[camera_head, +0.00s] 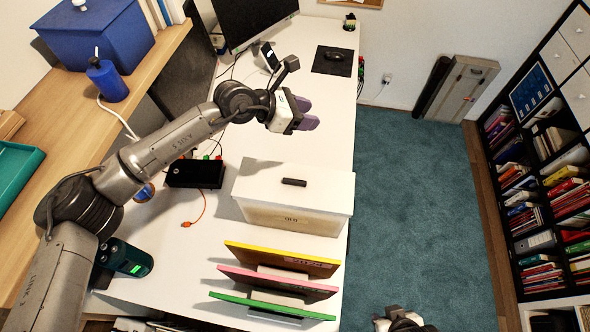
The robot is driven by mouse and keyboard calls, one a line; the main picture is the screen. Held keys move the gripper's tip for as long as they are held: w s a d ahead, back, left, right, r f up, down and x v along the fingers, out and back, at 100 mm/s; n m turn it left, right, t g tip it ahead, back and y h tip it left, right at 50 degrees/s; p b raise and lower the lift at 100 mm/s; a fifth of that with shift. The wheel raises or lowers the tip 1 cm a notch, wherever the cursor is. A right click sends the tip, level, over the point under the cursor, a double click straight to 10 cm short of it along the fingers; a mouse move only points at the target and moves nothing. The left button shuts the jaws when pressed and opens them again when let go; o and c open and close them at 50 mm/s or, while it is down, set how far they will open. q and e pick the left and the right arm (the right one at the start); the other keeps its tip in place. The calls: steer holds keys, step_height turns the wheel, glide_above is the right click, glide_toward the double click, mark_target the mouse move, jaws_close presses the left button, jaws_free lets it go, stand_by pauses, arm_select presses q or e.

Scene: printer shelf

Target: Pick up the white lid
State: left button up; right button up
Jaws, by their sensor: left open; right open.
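The white lid (265,177) lies on top of a cream box (290,217) on the white desk, with a dark handle (294,182) at its middle. My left gripper (312,113) is above the desk, behind the lid and apart from it. Its purple fingers are open with nothing visible between them. My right gripper (405,320) shows only partly at the bottom edge, over the carpet and well away from the lid; its fingertips are hard to make out.
Several coloured folders (280,259) stand in front of the box. A black device (196,173) with an orange cable is left of it. A monitor (250,20) and a black mouse pad (332,61) are at the back. Blue carpet (420,190) lies right of the desk.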

arm_select(q)
steer(key=a+f+m+g+y, duration=0.2)
steer(key=a+f+y, duration=0.2)
steer(key=f, duration=0.1)
steer(key=m+g+y, duration=0.2)
steer(key=m+y, duration=0.1)
glide_toward(294, 180)
steer(key=d+f, duration=0.1)
steer(key=d+f+p, duration=0.1)
steer(key=shift+s+f, duration=0.3)
steer(key=shift+d+f+p, duration=0.15)
steer(key=shift+f+p, duration=0.15)
steer(key=shift+f, duration=0.2)
steer(key=shift+a+p+x, duration=0.1)
steer(key=shift+p+x, duration=0.1)
steer(key=shift+x, duration=0.85)
steer(key=shift+a+p+x, duration=0.15)
steer(key=shift+p+x, duration=0.05)
steer(key=shift+x, duration=0.9)
steer(key=shift+w+f, duration=0.1)
steer(key=shift+w, duration=0.05)
arm_select(e)
steer(key=shift+w+r, duration=0.25)
steer(key=shift+r, duration=0.95)
arm_select(q)
jaws_close()
